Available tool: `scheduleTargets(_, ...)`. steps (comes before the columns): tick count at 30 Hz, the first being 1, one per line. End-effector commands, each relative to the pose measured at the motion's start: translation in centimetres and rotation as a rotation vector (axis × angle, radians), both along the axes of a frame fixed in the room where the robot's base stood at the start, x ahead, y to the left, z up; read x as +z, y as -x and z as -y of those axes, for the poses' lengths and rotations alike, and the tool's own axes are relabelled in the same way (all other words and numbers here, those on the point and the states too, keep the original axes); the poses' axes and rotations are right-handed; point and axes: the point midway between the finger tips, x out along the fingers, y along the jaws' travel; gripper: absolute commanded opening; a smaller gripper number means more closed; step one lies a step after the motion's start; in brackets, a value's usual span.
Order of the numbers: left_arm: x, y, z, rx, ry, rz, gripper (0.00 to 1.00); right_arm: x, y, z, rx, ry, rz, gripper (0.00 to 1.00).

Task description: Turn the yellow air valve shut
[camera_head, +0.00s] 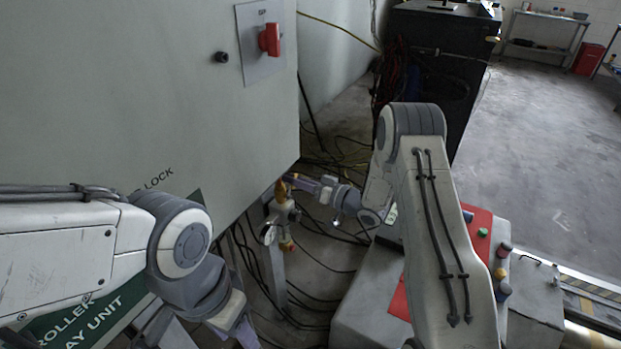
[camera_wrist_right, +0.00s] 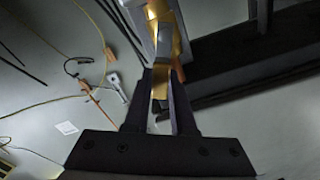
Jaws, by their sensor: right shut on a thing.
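The yellow air valve's handle (camera_head: 281,190) stands up from a metal fitting (camera_head: 283,212) beside the lower edge of the big cabinet. A small round gauge (camera_head: 269,234) is on the same fitting. My right gripper (camera_head: 290,179) reaches in from the right and is shut on the handle. In the right wrist view the yellow handle (camera_wrist_right: 179,38) shows at and beyond the fingertips (camera_wrist_right: 164,98); the fingers hide part of it. My left gripper (camera_head: 240,330) is low in the head view, cut by the bottom edge; its fingertips cannot be made out.
The pale cabinet (camera_head: 120,90) with a red switch (camera_head: 269,40) fills the left. Dark cables (camera_head: 310,305) lie on the floor below the valve. A grey console with a red panel (camera_head: 478,222) and coloured buttons stands at the right. Open floor (camera_head: 530,150) lies beyond.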

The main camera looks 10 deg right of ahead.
Motion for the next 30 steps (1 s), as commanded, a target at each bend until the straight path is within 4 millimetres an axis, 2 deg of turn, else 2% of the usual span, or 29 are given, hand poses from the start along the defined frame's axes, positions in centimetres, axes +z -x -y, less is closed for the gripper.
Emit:
scheduleTargets(13, 1.0, 0.0, 0.0, 0.0, 0.0, 0.0, 0.5, -1.4, -1.4, 1.0, 0.0, -0.289, -0.311, 0.0)
scheduleTargets(30, 1.2, 0.0, 0.0, 0.0, 0.0, 0.0, 0.5, -3.8, -2.2, 1.8, -0.002, -0.631, -0.675, 0.0)
